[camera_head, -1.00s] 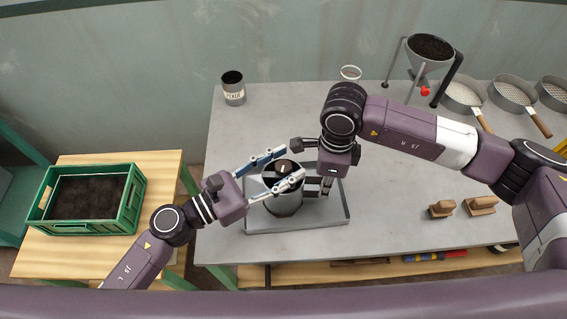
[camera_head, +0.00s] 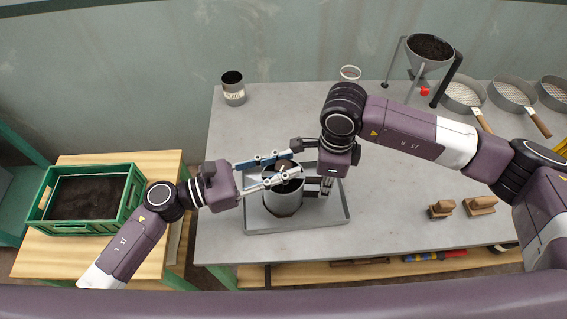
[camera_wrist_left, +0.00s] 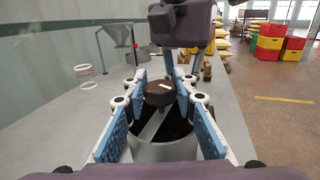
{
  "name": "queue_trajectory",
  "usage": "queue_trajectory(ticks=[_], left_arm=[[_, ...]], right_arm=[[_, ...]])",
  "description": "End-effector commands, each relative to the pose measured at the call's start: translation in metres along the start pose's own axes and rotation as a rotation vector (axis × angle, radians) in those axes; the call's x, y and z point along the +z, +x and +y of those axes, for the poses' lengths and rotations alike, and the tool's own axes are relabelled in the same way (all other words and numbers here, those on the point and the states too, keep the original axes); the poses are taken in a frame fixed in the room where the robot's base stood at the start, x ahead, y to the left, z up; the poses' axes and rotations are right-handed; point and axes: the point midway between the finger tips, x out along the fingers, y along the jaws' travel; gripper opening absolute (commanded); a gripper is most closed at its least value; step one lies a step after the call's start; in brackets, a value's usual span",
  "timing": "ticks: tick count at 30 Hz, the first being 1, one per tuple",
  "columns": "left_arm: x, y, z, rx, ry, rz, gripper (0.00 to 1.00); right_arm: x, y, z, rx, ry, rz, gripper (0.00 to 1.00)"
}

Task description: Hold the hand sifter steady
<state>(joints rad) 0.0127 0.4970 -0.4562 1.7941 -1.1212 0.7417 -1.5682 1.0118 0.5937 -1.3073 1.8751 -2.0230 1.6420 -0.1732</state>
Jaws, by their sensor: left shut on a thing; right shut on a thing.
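The hand sifter (camera_head: 283,200) is a grey metal cylinder standing upright over a shallow metal tray (camera_head: 342,215). In the left wrist view the sifter (camera_wrist_left: 165,149) shows a dark inside, a flat metal crank bar and a dark crank knob (camera_wrist_left: 158,93). My left gripper (camera_head: 282,170) comes over the sifter's top from the left, its blue-padded fingers shut on the knob. My right gripper (camera_head: 315,188) is at the sifter's right side, shut on the sifter; the exact grip, probably on a handle, is hard to see.
A green crate (camera_head: 60,227) of dark soil stands on a wooden table at left. A labelled tin (camera_head: 233,92), a hopper (camera_head: 427,55) on legs, round sieves (camera_head: 512,92) and wooden brushes (camera_head: 480,205) are on the grey bench.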

Motion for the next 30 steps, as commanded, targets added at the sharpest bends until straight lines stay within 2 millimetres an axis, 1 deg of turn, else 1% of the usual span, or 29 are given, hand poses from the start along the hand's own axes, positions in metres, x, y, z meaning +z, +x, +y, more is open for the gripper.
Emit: queue_trajectory(ticks=[4, 18, 24, 30], left_arm=[[-0.0005, 0.0002, 0.0028, -0.134, 0.001, 0.003, 0.01], [0.0001, 0.0016, 0.002, -0.578, -0.008, -0.002, 0.01], [-0.0005, 0.0016, 0.0008, -0.729, -0.011, -0.002, 0.01], [-0.0011, 0.0016, 0.0001, -0.844, -0.013, -0.003, 0.01]], right_arm=[[0.0012, -0.0006, 0.0, -0.001, -0.001, -0.003, 0.0], [0.0016, -0.0007, 0.0001, -0.001, -0.002, -0.004, 0.0], [0.0017, -0.0007, 0.0001, -0.001, -0.002, -0.005, 0.0], [0.0019, -0.0007, 0.0001, -0.001, -0.002, -0.005, 0.0]])
